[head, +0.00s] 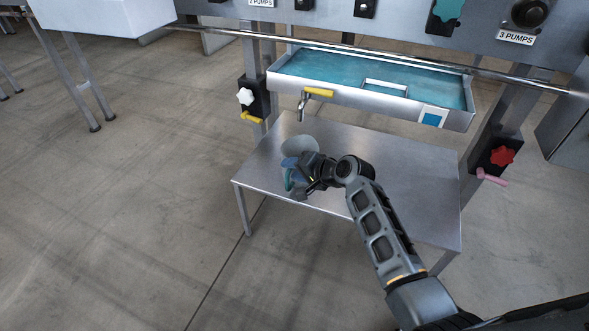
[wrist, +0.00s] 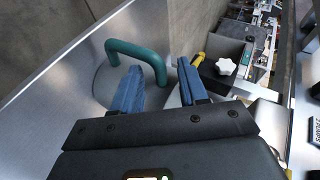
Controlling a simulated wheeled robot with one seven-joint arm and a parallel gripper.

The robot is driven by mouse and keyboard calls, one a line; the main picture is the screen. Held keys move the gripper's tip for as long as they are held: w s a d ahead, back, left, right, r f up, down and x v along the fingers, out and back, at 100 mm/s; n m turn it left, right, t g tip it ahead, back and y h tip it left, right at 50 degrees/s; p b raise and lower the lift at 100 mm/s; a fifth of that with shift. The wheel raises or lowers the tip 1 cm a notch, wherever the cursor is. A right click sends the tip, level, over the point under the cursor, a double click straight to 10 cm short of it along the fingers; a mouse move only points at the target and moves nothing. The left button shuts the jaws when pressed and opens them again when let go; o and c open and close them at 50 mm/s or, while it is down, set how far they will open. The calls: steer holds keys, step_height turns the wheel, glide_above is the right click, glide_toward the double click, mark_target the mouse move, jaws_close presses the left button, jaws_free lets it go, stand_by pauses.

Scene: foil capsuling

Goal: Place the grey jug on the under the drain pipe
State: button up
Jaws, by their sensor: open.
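The grey jug (head: 300,146) stands on the metal table (head: 395,165), close to its back left part. Its teal handle (wrist: 133,46) faces my gripper. The drain pipe (head: 302,106), a small tap with a yellow lever (head: 319,92), hangs from the front of the tray above; in the head view the jug appears just below it. My gripper (head: 291,170) is open at the jug's handle side. In the wrist view one leg of the handle shows between the blue fingers; contact cannot be told. My gripper and wrist hide part of the jug.
A shallow tray with teal liquid (head: 375,88) overhangs the table's back. Posts carry a white knob (head: 245,96) at left and a red knob (head: 502,156) at right. The table's right side is clear except for my arm above it.

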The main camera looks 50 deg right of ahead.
steer(key=p+v, duration=0.4)
steer(key=v, duration=0.8)
steer(key=s+a+n+h, duration=0.1)
steer(key=s+a+n, duration=0.4)
steer(key=s, duration=0.4)
steer(key=s+a+n+h, duration=0.1)
steer(key=s+a+n, duration=0.1)
steer(key=s+a, duration=0.5)
steer(key=s+a+r+n+t+y, duration=0.1)
steer(key=s+a+r+n, duration=0.3)
steer(key=s+r, duration=0.3)
steer(key=s+a+r+n+t+y, duration=0.1)
steer(key=s+a+r+n+t, duration=0.1)
steer(key=s+a+r+n, duration=0.2)
steer(key=s+a+r, duration=0.2)
steer(key=a+r, duration=0.1)
steer(key=r, duration=0.1)
steer(key=shift+s+r, duration=0.3)
steer(key=shift+s, duration=0.05)
